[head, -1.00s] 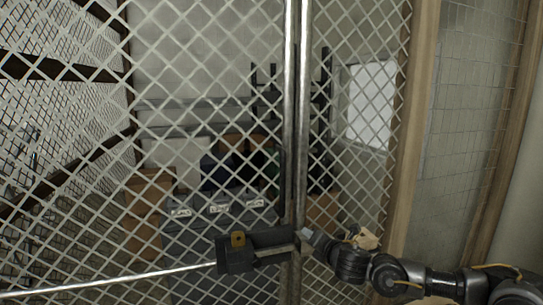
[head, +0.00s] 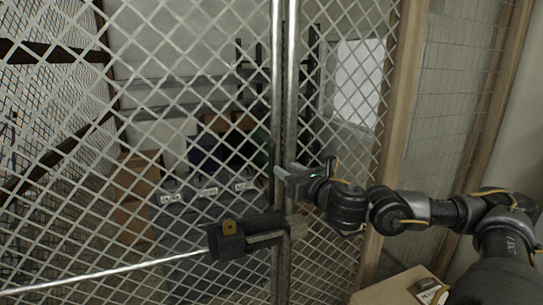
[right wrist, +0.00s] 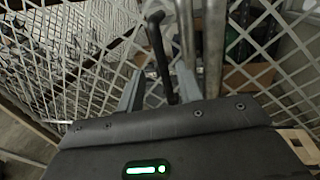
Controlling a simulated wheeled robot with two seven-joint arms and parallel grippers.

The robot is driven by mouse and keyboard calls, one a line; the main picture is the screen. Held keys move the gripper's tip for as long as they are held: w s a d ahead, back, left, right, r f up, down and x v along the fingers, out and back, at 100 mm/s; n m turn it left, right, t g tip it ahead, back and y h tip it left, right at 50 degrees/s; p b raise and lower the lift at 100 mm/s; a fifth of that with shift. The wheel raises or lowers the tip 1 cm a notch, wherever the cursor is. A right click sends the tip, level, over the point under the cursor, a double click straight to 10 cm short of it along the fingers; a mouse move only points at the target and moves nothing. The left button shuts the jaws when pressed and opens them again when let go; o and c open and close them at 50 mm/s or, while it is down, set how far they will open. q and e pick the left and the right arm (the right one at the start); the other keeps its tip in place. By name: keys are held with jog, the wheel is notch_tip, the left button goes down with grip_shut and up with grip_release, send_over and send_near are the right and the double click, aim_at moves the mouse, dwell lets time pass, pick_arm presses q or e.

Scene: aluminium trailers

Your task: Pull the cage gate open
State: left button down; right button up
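The cage gate (head: 190,100) is a diamond wire mesh panel with a metal edge post (head: 277,90) beside a second post (head: 291,90). A dark latch box with a yellow tag (head: 240,238) sits low on the gate at the post. My right gripper (head: 284,172) is at the posts, above the latch box. In the right wrist view, its two grey fingers (right wrist: 158,88) stand apart with a dark curved handle (right wrist: 157,50) between them. Clear gaps show beside the handle; whether a finger touches it I cannot tell. My left gripper is out of view.
Fixed mesh (head: 350,100) and a wooden post (head: 402,110) stand to the right. Behind the mesh are dark bins (head: 190,205) and cardboard boxes (head: 135,180). A cardboard box (head: 400,288) with something on it is at the lower right.

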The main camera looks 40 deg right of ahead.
aim_at(274, 160)
jog(key=w+p, duration=0.1)
jog(key=w, duration=0.1)
jog(key=w+p, duration=0.1)
jog(key=w, duration=0.2)
jog(key=w+d+p, duration=0.1)
jog(key=w, duration=0.1)
jog(key=shift+w+r, duration=0.1)
jog(key=shift+w, duration=0.15)
jog(key=shift+w+d+p, duration=0.15)
jog(key=shift+w+p, duration=0.2)
jog(key=shift+w, duration=0.15)
grip_shut()
